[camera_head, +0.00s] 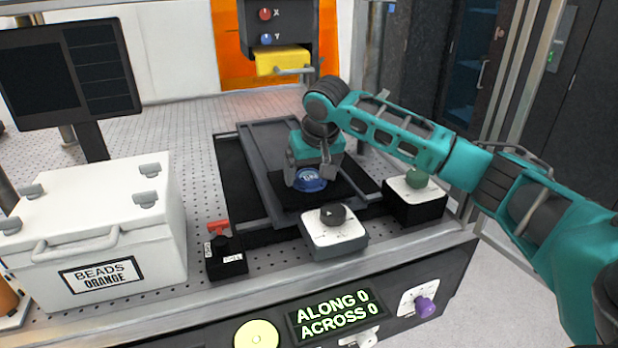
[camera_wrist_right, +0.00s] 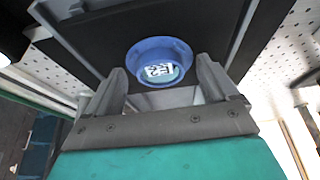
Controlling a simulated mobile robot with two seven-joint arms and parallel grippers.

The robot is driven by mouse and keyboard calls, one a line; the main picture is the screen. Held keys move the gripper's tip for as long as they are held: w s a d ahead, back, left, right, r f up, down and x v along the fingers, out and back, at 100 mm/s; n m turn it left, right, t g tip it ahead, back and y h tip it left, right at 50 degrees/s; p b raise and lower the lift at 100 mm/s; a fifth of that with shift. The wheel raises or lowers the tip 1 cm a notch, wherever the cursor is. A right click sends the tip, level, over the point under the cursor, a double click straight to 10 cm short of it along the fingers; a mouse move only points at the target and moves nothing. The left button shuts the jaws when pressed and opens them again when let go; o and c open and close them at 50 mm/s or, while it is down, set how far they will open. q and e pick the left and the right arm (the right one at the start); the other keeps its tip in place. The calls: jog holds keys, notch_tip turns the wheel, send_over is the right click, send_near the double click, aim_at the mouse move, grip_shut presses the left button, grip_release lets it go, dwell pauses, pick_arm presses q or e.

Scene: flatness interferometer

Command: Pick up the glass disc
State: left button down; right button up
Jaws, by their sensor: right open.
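The glass disc (camera_head: 311,181) appears as a round blue piece with a pale printed label on top. It lies on a dark surface within the grey-framed stage (camera_head: 262,172). In the right wrist view the disc (camera_wrist_right: 158,62) sits just beyond and between the fingertips, with its label facing the camera. My right gripper (camera_head: 308,178) points down over the disc, and it also shows in the right wrist view (camera_wrist_right: 160,78). Its fingers are apart and hold nothing. Whether they touch the disc's sides cannot be told. My left gripper is out of view.
A box with a black knob (camera_head: 333,228) stands in front of the stage, and one with a green knob (camera_head: 416,190) to its right. A red-handled black block (camera_head: 226,256) and a white beads case (camera_head: 100,235) stand left. A yellow drawer (camera_head: 282,61) is behind.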

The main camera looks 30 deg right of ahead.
jog(key=shift+c, duration=0.3)
jog(key=c, duration=1.1)
jog(key=shift+r, duration=0.15)
